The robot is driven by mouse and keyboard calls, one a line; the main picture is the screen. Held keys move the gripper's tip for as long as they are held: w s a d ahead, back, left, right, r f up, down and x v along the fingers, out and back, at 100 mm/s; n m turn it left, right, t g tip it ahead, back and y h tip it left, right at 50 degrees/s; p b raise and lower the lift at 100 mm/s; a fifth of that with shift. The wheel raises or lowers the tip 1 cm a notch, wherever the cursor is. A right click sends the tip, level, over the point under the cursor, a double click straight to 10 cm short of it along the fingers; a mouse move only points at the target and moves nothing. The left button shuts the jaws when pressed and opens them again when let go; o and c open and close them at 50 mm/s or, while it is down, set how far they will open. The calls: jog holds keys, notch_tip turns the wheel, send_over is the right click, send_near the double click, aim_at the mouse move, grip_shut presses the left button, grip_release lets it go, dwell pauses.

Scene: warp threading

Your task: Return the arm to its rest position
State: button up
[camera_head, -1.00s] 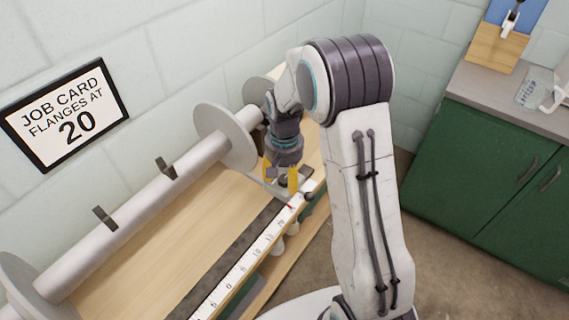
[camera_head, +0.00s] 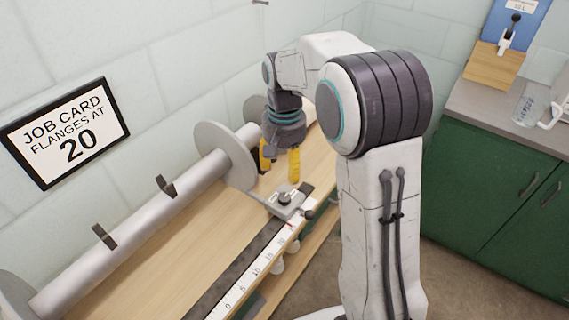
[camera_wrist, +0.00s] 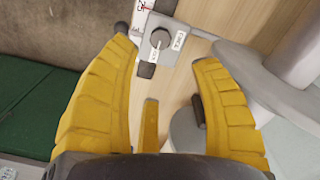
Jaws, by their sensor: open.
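My gripper (camera_head: 280,162) has yellow fingers and hangs pointing down above the wooden bench, beside the right-hand flange of the roller. Its fingers are spread apart with nothing between them. In the wrist view my gripper (camera_wrist: 165,85) is also open, and a grey slider block with a round knob (camera_wrist: 160,45) lies beyond the fingertips. That slider block (camera_head: 286,201) sits on the ruler rail in the head view, apart from the fingers. My arm stands folded upward at the right of the bench.
The roller (camera_head: 130,230) with its round flange (camera_head: 226,155) runs along the wall side of the bench (camera_head: 175,265). A white ruler (camera_head: 258,272) lies along the front edge. A job card (camera_head: 68,132) reads flanges at 20. Green cabinets (camera_head: 490,200) stand at the right.

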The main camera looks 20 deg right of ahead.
dwell(0.6)
jog(key=s+f+n+g, duration=0.1)
jog(key=s+f+n, duration=0.3)
jog(key=s, duration=0.4)
jog(key=s+r+t+p, duration=0.3)
jog(key=s+r, duration=0.7)
jog(key=s, duration=0.4)
jog(key=shift+d+r+t, duration=0.2)
jog(key=shift+r+t, duration=0.2)
jog(key=shift+t, duration=0.3)
